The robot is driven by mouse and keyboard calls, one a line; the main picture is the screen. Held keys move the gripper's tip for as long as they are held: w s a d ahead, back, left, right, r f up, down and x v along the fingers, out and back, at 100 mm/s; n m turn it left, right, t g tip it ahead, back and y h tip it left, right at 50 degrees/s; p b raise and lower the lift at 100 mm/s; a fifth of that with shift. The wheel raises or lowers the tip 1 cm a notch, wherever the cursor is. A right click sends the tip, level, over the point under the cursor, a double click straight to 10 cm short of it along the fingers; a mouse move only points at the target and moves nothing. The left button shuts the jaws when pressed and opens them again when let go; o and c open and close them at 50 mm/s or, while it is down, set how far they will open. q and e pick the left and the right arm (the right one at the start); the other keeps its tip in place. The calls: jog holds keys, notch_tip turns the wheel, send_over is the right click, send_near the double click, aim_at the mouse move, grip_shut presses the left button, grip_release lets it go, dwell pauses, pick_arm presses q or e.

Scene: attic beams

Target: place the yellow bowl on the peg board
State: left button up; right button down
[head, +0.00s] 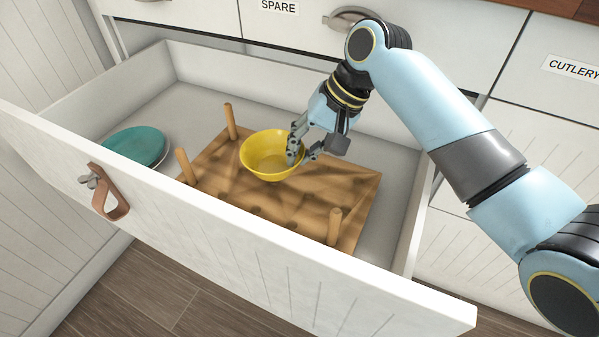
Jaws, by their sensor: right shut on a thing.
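The yellow bowl (268,153) is upright over the wooden peg board (349,196) inside the open drawer. It lies between the pegs, nearer the board's left and back part. I cannot tell whether its base touches the board. My right gripper (302,153) is shut on the bowl's right rim, with one finger inside the bowl and the other outside. Several pegs stand upright from the board, with one at the back left (230,121), one at the left (185,166) and one at the front right (334,226). My left gripper is not in view.
A teal plate (134,145) lies on a white plate at the drawer's left end. The white drawer front (250,237) has a leather strap handle (106,192). Closed cabinet fronts labelled SPARE and CUTLERY stand behind. The board's right part is clear.

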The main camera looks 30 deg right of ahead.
jog(key=shift+w+f, duration=0.2)
jog(key=shift+f, duration=0.1)
notch_tip(320, 180, down, 4)
jog(key=shift+r+b, duration=0.2)
jog(key=shift+b, duration=0.9)
jog(key=shift+f, duration=0.1)
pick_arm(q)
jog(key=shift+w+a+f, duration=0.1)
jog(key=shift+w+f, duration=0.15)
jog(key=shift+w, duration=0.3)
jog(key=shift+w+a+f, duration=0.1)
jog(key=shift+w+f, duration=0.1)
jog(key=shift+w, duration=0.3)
pick_arm(e)
jog(key=c, duration=1.4)
grip_release()
jog(key=shift+c, duration=0.2)
pick_arm(q)
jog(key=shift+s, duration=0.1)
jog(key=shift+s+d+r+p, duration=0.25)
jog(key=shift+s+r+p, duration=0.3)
jog(key=shift+p, duration=0.35)
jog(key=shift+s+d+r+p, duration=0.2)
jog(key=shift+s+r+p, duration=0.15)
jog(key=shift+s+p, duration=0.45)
pick_arm(e)
jog(key=v, duration=0.7)
jog(key=shift+r, duration=0.35)
